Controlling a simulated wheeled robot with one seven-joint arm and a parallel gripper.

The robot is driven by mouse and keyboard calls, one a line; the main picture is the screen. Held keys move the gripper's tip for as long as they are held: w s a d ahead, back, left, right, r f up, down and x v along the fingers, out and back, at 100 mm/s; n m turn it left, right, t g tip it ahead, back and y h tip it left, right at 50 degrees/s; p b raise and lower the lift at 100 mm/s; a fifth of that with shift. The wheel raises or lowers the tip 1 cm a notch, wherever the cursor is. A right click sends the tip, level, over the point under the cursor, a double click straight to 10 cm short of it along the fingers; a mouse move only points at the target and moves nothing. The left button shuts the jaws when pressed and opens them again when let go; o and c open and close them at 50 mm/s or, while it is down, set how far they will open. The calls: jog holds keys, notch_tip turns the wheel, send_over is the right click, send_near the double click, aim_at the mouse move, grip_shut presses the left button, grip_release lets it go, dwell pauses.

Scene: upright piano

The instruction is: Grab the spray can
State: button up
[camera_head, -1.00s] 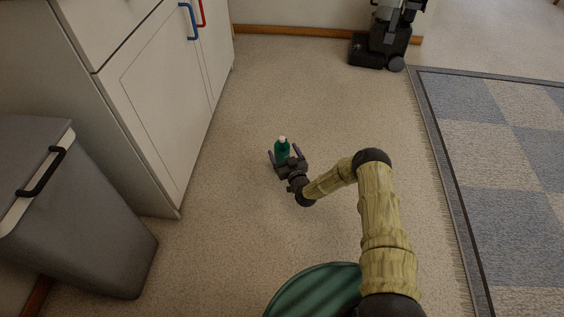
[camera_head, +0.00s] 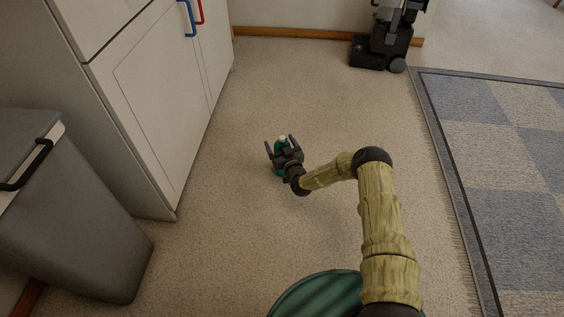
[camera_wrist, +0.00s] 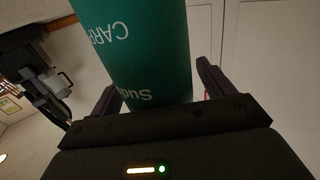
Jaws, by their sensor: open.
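My gripper (camera_head: 280,145) is open, with one finger to the left of the can's upper part and one to the right. In the wrist view the can (camera_wrist: 140,50) is large, green with white lettering, and its visible part lies between the two fingers of my gripper (camera_wrist: 158,85). A gap shows beside the right finger; contact on the left cannot be told.
A white cabinet (camera_head: 150,95) with blue and red handles stands on the left. A grey bin (camera_head: 75,215) is at the lower left. A dark wheeled machine (camera_head: 385,45) stands at the back. A checkered rug (camera_head: 490,150) lies on the right. The floor around the can is clear.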

grip_shut()
jog(key=shift+r, duration=0.1)
notch_tip(320, 180, up, 10)
jog(key=p, duration=0.7)
dwell(0.5)
